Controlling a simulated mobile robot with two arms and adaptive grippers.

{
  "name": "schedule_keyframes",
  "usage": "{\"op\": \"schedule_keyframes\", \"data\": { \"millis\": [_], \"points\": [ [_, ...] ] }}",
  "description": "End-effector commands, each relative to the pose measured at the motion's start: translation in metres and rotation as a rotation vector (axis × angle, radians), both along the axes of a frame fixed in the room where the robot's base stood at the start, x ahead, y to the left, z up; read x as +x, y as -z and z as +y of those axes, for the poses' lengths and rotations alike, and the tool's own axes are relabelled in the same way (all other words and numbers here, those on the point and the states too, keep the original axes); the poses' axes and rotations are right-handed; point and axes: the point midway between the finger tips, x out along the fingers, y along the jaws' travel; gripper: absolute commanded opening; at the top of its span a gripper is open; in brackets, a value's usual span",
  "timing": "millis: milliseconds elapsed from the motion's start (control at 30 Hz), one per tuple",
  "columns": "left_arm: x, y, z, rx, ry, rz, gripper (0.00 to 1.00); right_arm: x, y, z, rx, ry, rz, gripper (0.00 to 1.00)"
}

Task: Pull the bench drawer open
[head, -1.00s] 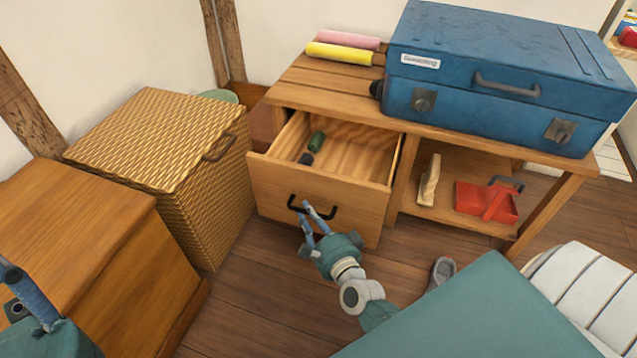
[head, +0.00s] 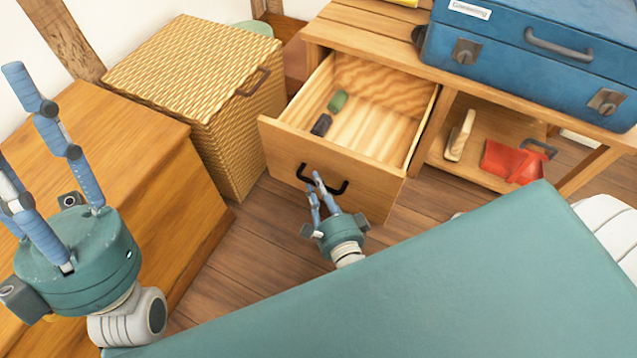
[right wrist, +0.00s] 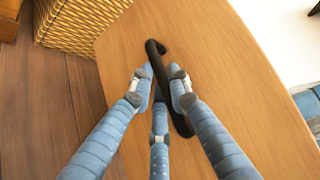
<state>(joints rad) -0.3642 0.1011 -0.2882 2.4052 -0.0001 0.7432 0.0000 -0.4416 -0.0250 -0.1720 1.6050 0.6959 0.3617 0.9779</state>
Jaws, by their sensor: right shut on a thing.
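The bench drawer (head: 335,165) is a wooden box standing well out of the bench (head: 395,32). A dark green item and a black item (head: 330,112) lie inside it. Its black handle (head: 345,187) is on the front face and also shows in the right wrist view (right wrist: 157,62). My right gripper (head: 317,187) is shut on the handle, with its blue fingers on both sides of the bar in the wrist view. My left gripper (head: 45,150) is raised at the left, its fingers spread and empty, away from the drawer.
A wicker basket (head: 195,75) stands left of the drawer, beside a wooden chest (head: 140,150). A blue case (head: 540,60) lies on the bench top. A red dustpan (head: 510,160) and a brush (head: 460,135) sit on the open shelf. Bare floor lies before the drawer.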

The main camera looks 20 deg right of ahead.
Motion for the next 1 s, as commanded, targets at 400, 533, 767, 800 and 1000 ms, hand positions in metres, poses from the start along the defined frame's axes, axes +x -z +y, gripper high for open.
{"op": "schedule_keyframes", "data": {
  "millis": [400,533,767,800,1000],
  "points": [
    [0.0,0.0,0.0,0.0,0.0,-0.001,0.4,-0.003,0.002,0.003,0.004,-0.005,0.006,0.26],
    [0.0,0.0,0.0,0.0,0.001,0.0,0.4,-0.009,0.002,0.004,0.003,-0.006,0.007,0.26],
    [0.0,0.0,0.0,0.0,0.001,0.0,0.4,-0.051,-0.004,0.007,0.003,-0.007,0.01,0.26],
    [0.0,0.0,0.0,0.0,0.001,0.0,0.4,-0.06,-0.005,0.007,0.003,-0.006,0.01,0.26],
    [0.0,0.0,0.0,-0.001,0.001,-0.001,0.4,-0.099,-0.011,0.01,0.004,-0.007,0.01,0.26]
  ]
}}
